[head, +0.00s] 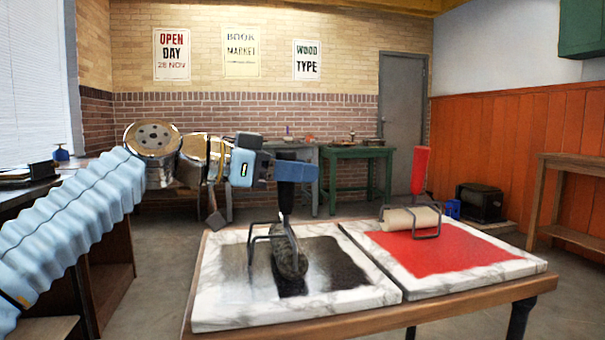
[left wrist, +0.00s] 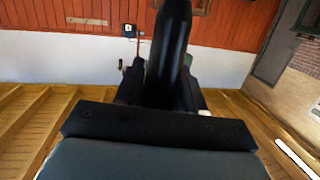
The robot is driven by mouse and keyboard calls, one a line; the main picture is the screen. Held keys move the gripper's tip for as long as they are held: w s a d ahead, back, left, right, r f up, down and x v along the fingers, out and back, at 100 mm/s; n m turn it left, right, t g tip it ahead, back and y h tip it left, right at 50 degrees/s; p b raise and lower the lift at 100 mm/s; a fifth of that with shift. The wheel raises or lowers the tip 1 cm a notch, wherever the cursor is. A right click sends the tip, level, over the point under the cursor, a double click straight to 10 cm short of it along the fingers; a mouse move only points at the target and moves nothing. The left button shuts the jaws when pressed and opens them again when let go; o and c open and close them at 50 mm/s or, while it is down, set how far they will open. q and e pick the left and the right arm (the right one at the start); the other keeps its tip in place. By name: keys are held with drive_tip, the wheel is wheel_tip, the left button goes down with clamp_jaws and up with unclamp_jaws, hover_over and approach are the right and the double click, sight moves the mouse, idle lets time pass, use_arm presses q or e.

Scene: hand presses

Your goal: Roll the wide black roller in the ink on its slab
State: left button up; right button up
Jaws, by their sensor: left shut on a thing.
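The black roller (head: 290,260) has a dark, grey-streaked drum, a wire frame and an upright black handle. My left gripper (head: 296,170) is shut on the handle, above the frame. In the left wrist view the black handle (left wrist: 172,50) stands between the jaws. The drum is at the black ink (head: 328,262) on the left marble slab (head: 225,310). A dark patch shows under the drum, but I cannot tell for sure whether it touches the ink. My right gripper is in neither view.
A second marble slab (head: 515,267) at the right carries red ink (head: 440,252) and a red-handled roller (head: 410,218). Both slabs lie on a wooden table (head: 470,300). A green table (head: 360,153) stands behind. A dark bench (head: 100,245) is at left.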

use_arm(q)
drive_tip(key=shift+w+a+f+b+v, duration=0.4)
drive_tip(key=shift+b+v, duration=0.9)
drive_tip(key=shift+v, duration=2.2)
drive_tip(key=s+d+r+p+x, duration=0.1)
drive_tip(key=p+x, duration=0.3)
drive_tip(key=x, duration=1)
drive_tip(key=shift+s+d+r+p, duration=0.3)
drive_tip(key=shift+d+r+p, duration=0.1)
drive_tip(key=shift+d, duration=0.2)
wheel_tip(320, 180, up, 5)
drive_tip(key=p, duration=0.4)
